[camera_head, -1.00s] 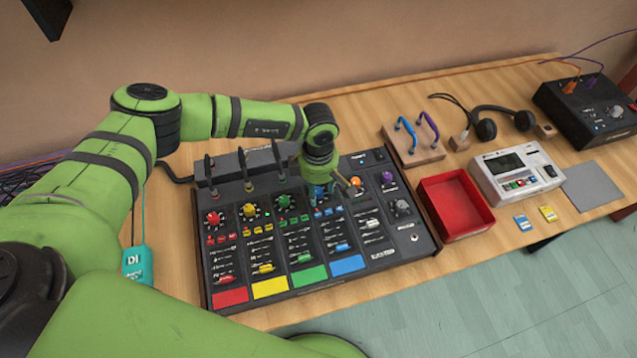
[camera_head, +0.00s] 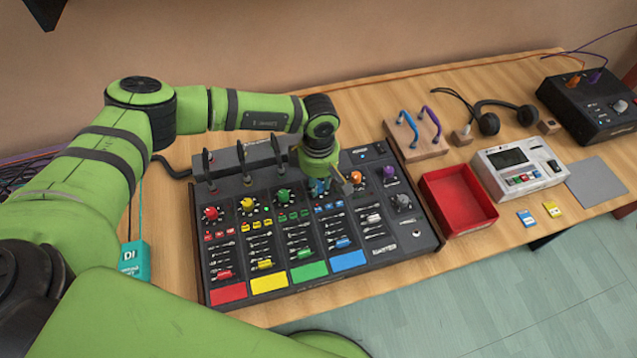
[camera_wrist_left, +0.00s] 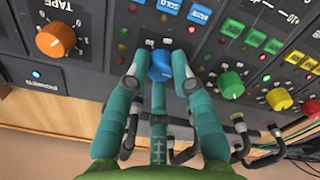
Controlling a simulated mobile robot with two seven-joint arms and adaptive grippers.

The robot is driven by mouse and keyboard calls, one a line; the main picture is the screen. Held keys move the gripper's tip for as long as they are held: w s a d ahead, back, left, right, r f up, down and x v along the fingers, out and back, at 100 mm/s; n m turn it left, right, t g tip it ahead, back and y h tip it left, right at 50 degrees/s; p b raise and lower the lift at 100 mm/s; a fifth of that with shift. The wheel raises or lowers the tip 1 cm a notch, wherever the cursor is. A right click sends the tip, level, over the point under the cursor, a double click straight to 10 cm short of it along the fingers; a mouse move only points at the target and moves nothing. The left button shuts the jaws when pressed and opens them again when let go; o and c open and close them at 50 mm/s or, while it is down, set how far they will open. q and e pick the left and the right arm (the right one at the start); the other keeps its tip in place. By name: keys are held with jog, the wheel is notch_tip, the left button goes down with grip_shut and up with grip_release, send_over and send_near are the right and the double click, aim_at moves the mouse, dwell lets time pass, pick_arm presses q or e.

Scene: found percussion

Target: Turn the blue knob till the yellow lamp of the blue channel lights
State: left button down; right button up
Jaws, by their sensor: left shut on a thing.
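The mixing desk (camera_head: 396,258) lies on the wooden table with red, yellow, green and blue channels. The blue knob (camera_wrist_left: 161,65) tops the blue channel, whose blue label (camera_head: 348,262) is at its lower end. My left gripper (camera_wrist_left: 160,74) is shut on the blue knob, one fingertip on each side; in the head view (camera_head: 328,186) it partly hides that knob. Small lamps sit beside the knob in the wrist view; a lit yellow one cannot be made out. My right gripper is not in view.
An orange knob (camera_wrist_left: 55,40) and a green knob (camera_wrist_left: 231,85) flank the blue one. Upright plugs (camera_head: 246,165) stand along the desk's back edge. A red tray (camera_head: 457,201), a label machine-like white device (camera_head: 519,168) and headphones (camera_head: 488,122) lie to the right.

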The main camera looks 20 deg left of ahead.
pick_arm(q)
jog(key=m+b, duration=0.2)
jog(key=b, duration=0.1)
jog(key=m+b, duration=0.5)
jog(key=b, duration=0.2)
jog(key=shift+f+m, duration=0.3)
jog(key=shift+m, duration=0.1)
jog(key=shift+r+m+b, duration=0.25)
jog(key=shift+m+b, duration=1.05)
jog(key=shift+b, duration=0.25)
jog(key=c, duration=1.1)
grip_release()
jog(key=shift+o, duration=0.2)
notch_tip(320, 180, up, 12)
